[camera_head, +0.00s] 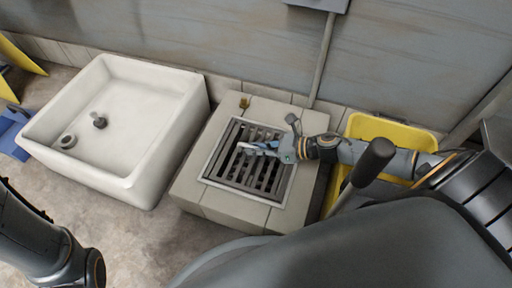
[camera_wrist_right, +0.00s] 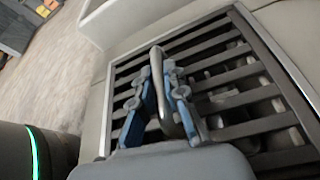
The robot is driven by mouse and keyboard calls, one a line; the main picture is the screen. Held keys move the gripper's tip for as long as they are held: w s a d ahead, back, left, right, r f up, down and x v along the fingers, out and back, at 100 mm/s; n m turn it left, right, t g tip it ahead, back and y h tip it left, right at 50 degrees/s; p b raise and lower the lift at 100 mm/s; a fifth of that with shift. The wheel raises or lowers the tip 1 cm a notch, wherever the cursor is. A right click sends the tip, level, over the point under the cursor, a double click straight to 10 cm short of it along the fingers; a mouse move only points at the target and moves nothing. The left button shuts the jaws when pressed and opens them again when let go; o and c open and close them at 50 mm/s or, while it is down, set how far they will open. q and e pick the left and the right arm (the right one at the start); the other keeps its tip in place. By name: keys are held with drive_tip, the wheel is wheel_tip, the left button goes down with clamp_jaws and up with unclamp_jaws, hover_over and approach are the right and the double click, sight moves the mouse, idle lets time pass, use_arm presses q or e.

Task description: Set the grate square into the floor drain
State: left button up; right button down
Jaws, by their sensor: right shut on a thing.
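The dark slatted grate (camera_head: 237,179) lies over the floor drain, within the drain's light metal frame (camera_head: 283,198), in the head view. Its bars also show in the right wrist view (camera_wrist_right: 228,77), close to parallel with the frame. I cannot tell whether it sits flush or slightly raised. My right gripper (camera_head: 252,148) reaches in from the right over the grate. In the wrist view its blue-padded fingers (camera_wrist_right: 160,95) are shut on a grey upright handle (camera_wrist_right: 166,92) that stands over the bars. My left arm shows at lower left, but its gripper is outside the picture.
A white sink basin (camera_head: 150,85) stands just left of the drain's tiled block (camera_head: 208,130). A yellow tub (camera_head: 375,127) stands on its right, behind my right arm. A small brass-coloured piece (camera_head: 244,102) sits at the block's back edge. A grey wall with a pipe (camera_head: 322,60) rises behind.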

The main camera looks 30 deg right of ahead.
drive_tip(key=shift+w, duration=0.1)
drive_tip(key=c, duration=1.3)
unclamp_jaws()
drive_tip(key=shift+f, duration=0.1)
drive_tip(key=shift+s+d, duration=0.2)
drive_tip(key=shift+s, duration=0.1)
drive_tip(key=v, duration=1.1)
drive_tip(key=shift+d+r, duration=0.2)
drive_tip(key=shift+r, duration=0.05)
